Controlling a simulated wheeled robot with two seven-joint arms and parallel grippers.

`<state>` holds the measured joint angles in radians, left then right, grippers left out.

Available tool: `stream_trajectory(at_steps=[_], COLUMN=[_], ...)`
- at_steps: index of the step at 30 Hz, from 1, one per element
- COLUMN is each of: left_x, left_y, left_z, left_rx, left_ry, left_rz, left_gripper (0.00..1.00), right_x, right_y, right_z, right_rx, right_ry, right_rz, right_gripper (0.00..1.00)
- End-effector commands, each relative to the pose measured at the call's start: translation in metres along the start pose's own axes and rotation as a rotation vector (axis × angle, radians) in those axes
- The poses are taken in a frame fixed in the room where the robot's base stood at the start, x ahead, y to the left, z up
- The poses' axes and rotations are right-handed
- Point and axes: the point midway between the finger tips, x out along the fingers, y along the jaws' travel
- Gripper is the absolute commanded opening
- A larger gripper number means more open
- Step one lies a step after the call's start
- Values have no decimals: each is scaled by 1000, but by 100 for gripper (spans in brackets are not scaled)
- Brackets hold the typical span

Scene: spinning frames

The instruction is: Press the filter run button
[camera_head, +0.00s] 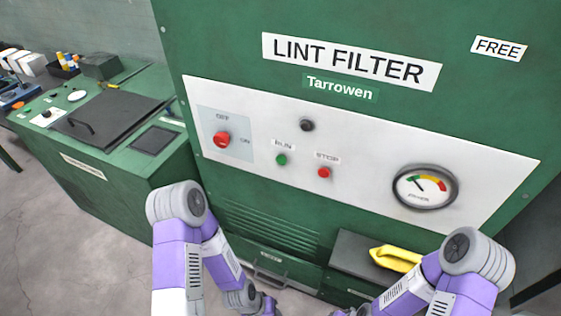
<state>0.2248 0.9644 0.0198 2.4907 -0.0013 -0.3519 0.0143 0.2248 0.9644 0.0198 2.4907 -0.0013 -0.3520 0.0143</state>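The green lint filter cabinet (230,50) fills the middle of the head view, with a white control panel (360,150) on its front. The green RUN button (282,160) sits left of the red STOP button (324,172). A red OFF/ON rotary switch (221,138) is at the panel's left, and a dark round lamp or knob (307,125) is above the buttons. My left gripper (270,304) and my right gripper (340,311) are low at the bottom edge, well below the panel and apart from it. Their fingers are too small and cut off to read.
A round gauge (425,187) is at the panel's right. A yellow object (396,258) lies on a dark ledge (358,252) beside my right arm. A green machine with a dark lid (110,118) stands at the left. The space before the panel's buttons is clear.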

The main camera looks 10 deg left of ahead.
Motion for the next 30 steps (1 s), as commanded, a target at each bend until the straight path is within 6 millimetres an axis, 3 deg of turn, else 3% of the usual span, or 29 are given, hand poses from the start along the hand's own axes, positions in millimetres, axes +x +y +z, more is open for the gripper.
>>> stream_trajectory(at_steps=[6, 15, 30], left_x=[0, 0, 0], left_y=[0, 0, 0], left_z=[0, 0, 0], left_rx=[0, 0, 0], left_ry=[0, 0, 0], left_rz=[0, 0, 0], left_gripper=[43, 0, 0], right_x=[0, 0, 0], right_y=[0, 0, 0], right_z=[0, 0, 0], right_rx=[0, 0, 0], right_ry=[0, 0, 0], right_rz=[0, 0, 0], right_gripper=[74, 74, 74])
